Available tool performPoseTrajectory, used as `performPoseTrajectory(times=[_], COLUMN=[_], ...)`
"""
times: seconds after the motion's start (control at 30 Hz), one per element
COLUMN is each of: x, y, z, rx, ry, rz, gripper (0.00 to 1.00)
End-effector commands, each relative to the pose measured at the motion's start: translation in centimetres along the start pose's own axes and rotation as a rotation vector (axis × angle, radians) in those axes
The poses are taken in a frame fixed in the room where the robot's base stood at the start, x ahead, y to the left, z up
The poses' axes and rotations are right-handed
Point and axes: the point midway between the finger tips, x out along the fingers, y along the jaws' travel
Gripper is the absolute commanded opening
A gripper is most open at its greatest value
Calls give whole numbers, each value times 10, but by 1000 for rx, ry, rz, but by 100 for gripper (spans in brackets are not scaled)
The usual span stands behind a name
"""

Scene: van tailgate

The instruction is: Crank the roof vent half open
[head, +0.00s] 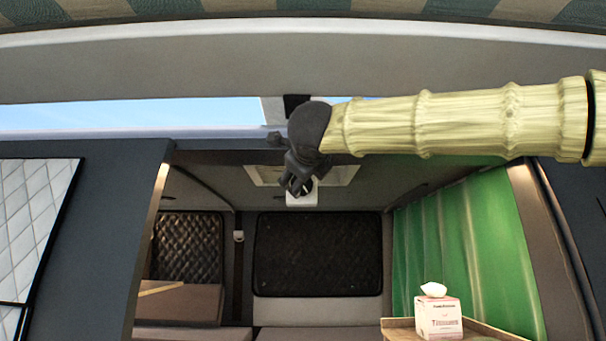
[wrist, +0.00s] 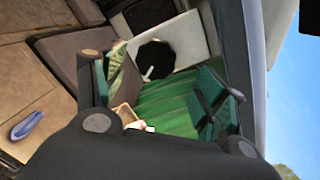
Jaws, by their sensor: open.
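The roof vent (head: 345,175) shows in the head view as a pale frame in the van's ceiling, partly hidden by my gripper. A white box (head: 302,199) hangs at its near side. In the wrist view, a white panel (wrist: 190,38) carries a round black disc (wrist: 157,52) with a small pale handle (wrist: 148,73), which looks like the crank. My gripper (head: 299,186) is in front of the white box in the head view. In the wrist view its two fingers (wrist: 160,88) are spread apart, with the disc beyond the gap and nothing between them. Contact with the handle cannot be confirmed.
A green curtain (head: 465,250) hangs at the right. A tissue box (head: 438,318) stands on a wooden shelf (head: 398,327) below it. Dark quilted panels (head: 318,255) line the back. A blue object (wrist: 28,125) lies at the left in the wrist view. The middle opening looks clear.

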Motion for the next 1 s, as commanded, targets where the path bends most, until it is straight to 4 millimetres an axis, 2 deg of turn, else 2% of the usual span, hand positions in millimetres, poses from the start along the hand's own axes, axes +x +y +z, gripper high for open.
performPoseTrajectory(times=[0.03,0.2,0.43,0.87,1.0], x=[-11,-40,-64,-69,-55], y=[-1,-2,-2,-2,12], z=[0,0,0,0,-11], rx=[-1,0,1,0,-29], ry=[-2,-1,0,0,15], rz=[-1,-1,-3,-2,5], gripper=[72,72,72,72,72])
